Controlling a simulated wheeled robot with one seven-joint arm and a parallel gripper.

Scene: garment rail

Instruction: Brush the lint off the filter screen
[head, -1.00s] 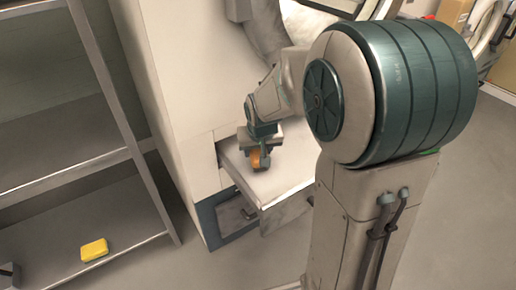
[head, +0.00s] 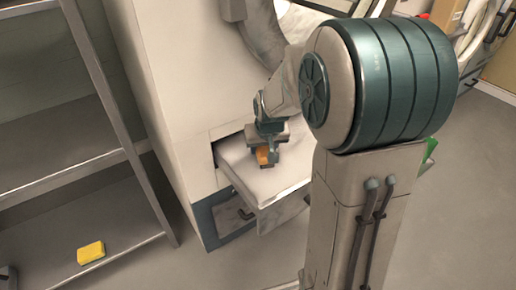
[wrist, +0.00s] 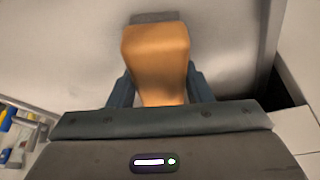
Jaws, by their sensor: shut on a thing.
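My gripper (head: 268,157) is shut on an orange-brown brush (head: 263,155) and holds it over the pulled-out filter drawer. In the wrist view the brush (wrist: 155,62) sits between the two dark fingers, with a grey-brown bristle end (wrist: 155,17) at the top of the picture. The pale, flat filter screen (head: 270,185) fills the drawer top and spreads below the brush in the wrist view (wrist: 60,60). Whether the bristles touch the screen cannot be told. No separate lint shows clearly.
The drawer juts from a cream cabinet (head: 165,100) with a blue-grey lower frame. A metal shelf rack (head: 70,170) stands at the left, with a yellow sponge (head: 91,253) on its low shelf. Grey floor (head: 460,210) is clear at the right.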

